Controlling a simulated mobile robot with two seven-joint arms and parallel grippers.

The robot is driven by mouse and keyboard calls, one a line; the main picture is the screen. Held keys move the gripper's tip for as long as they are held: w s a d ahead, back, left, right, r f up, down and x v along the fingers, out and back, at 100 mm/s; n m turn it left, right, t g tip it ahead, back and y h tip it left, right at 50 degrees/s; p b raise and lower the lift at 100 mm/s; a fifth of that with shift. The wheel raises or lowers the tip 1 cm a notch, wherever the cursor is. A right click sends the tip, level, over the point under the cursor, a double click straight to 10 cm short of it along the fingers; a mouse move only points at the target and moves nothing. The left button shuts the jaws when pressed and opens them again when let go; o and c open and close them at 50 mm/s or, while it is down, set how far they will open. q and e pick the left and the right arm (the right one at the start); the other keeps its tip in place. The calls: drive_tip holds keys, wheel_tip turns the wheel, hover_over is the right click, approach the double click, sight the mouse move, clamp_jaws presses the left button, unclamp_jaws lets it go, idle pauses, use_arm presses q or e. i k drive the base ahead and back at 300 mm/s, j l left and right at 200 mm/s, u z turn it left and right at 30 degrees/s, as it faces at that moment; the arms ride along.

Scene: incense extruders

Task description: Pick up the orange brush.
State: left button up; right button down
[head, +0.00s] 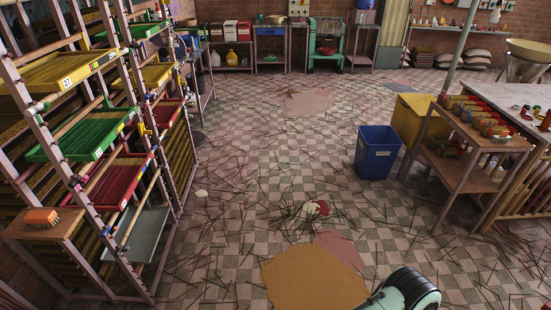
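The orange brush (41,217) has an orange block-shaped top with paler bristles under it. It lies on a small wooden shelf (62,232) that juts from the lower left end of the drying rack, in the left part of the head view. The brush looks free on top, with nothing resting on it. Neither my left nor my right gripper is visible in this view, and nothing is seen touching the brush.
A tall rack (118,75) with green, yellow and red trays fills the left. Thin sticks litter the checkered floor (230,215), and a brown mat (312,280) lies at the front. A blue bin (377,153) and a wooden stepped stand (470,150) are at the right.

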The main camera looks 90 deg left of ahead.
sight(40, 218)
drive_tip(key=k+j, duration=0.15)
drive_tip(key=k, duration=0.25)
drive_tip(key=k+j, duration=0.15)
drive_tip(key=k, duration=0.25)
drive_tip(key=u, duration=0.4)
drive_tip(key=k+u, duration=0.1)
drive_tip(key=u, duration=0.25)
drive_tip(key=j+u, duration=0.15)
drive_tip(key=u, duration=0.25)
drive_tip(key=k+u, duration=0.1)
drive_tip(key=u, duration=3.25)
drive_tip(key=z, duration=3.9)
